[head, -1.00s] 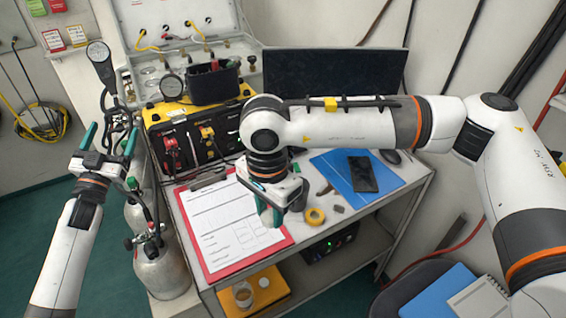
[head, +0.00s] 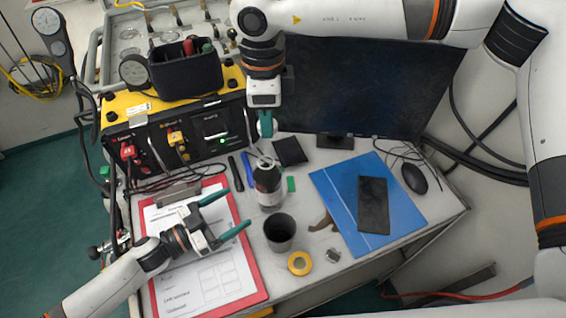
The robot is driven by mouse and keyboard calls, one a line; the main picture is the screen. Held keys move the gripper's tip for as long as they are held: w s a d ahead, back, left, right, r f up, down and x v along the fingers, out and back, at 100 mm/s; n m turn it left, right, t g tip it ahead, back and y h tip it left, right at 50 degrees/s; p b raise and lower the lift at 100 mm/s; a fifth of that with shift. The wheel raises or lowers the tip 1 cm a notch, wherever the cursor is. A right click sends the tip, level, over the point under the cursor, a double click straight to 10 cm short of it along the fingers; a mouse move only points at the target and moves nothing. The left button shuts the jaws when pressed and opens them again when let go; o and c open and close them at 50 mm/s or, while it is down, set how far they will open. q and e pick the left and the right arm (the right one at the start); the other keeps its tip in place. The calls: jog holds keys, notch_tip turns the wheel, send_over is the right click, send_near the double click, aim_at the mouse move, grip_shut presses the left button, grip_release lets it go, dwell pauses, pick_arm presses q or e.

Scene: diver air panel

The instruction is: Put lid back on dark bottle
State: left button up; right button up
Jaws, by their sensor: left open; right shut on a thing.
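The dark bottle (head: 268,190) stands upright on the table, with a pale band around its middle and a light-coloured top. My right gripper (head: 265,130) points down just above and behind the bottle's top in the picture. It is shut, and the small thing between its fingers, likely the lid, is mostly hidden. A thin loop shows between the fingertips and the bottle; I cannot tell which it belongs to. My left gripper (head: 226,215) is open and empty above the clipboard, its fingers pointing right toward the bottle, apart from it.
A dark cup (head: 280,232) stands just in front of the bottle, with a yellow tape roll (head: 300,263) nearer. The red clipboard (head: 250,275) lies left. A blue folder (head: 335,190) with a black phone (head: 373,205) lies right. A monitor (head: 360,85) and black-yellow panel (head: 200,135) stand behind.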

pick_arm(q)
jog(key=shift+s+a+r, duration=0.15)
jog(key=shift+s+a, duration=0.25)
jog(key=shift+s, duration=0.55)
jog(key=shift+r, duration=0.1)
jog(key=shift+w+d, duration=0.25)
jog(key=x, duration=1)
jog(key=shift+w+d, duration=0.25)
jog(key=shift+w, duration=0.15)
pick_arm(e)
jog(key=shift+s+a+r, duration=0.2)
jog(key=shift+s+a, duration=0.15)
jog(key=shift+s, duration=0.3)
pick_arm(q)
jog(key=shift+w+d, duration=0.25)
jog(key=shift+d, duration=0.2)
pick_arm(e)
jog(key=shift+a, duration=0.1)
pick_arm(q)
jog(key=shift+c, duration=0.3)
jog(key=c, duration=1.4)
pick_arm(e)
send_over(265, 158)
jog(key=shift+f, duration=2.45)
